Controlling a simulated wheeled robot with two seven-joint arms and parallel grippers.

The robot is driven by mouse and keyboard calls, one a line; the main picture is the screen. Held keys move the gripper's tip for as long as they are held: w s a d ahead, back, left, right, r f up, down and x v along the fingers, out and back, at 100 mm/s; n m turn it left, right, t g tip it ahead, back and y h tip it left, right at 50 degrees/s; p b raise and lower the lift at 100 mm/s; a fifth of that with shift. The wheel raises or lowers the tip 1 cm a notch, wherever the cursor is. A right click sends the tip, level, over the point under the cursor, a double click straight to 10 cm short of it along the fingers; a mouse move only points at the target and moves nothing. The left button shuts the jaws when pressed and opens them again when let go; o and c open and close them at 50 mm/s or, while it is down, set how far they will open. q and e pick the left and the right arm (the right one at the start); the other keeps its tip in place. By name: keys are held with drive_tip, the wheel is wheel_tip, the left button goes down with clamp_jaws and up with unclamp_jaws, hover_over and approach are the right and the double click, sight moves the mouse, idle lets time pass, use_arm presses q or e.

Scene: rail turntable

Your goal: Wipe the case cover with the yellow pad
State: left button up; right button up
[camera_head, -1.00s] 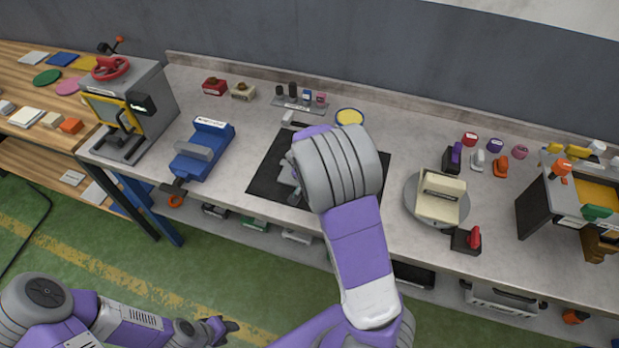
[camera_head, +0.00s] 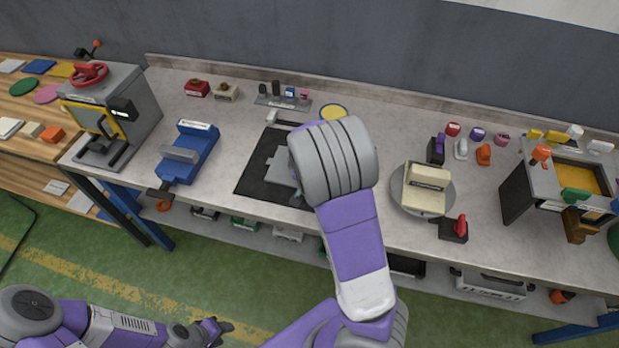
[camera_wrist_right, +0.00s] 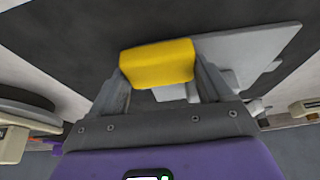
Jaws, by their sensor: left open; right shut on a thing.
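The yellow pad (camera_wrist_right: 157,63) is between the fingers of my right gripper (camera_wrist_right: 160,80), which is shut on it. A flat grey plate, which looks like the case cover, lies on the black mat; it shows in the head view (camera_head: 281,168) and beyond the pad in the right wrist view (camera_wrist_right: 262,48). I cannot tell whether the pad touches the plate. In the head view my right arm hides its own gripper, the pad and part of the plate. My left gripper (camera_head: 218,328) is open and empty, low over the green floor, away from the bench.
A blue vise (camera_head: 188,155) and a grey press (camera_head: 112,115) stand left of the black mat (camera_head: 252,183). A round turntable (camera_head: 407,205) with a cream block stands to the right. A small rack (camera_head: 283,100) and a yellow disc (camera_head: 333,111) are behind.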

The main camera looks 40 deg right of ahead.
sight(293, 183)
drive_tip(key=shift+w+a, duration=0.15)
drive_tip(key=shift+w, duration=0.05)
drive_tip(key=shift+w+a+f, duration=0.1)
drive_tip(key=shift+w+a, duration=0.9)
drive_tip(key=shift+w, duration=0.1)
drive_tip(key=shift+w+a, duration=1)
drive_tip(key=shift+w, duration=0.2)
drive_tip(key=shift+p, duration=0.3)
wheel_tip(293, 183, up, 8)
drive_tip(key=p, duration=0.6)
drive_tip(key=shift+f, duration=0.15)
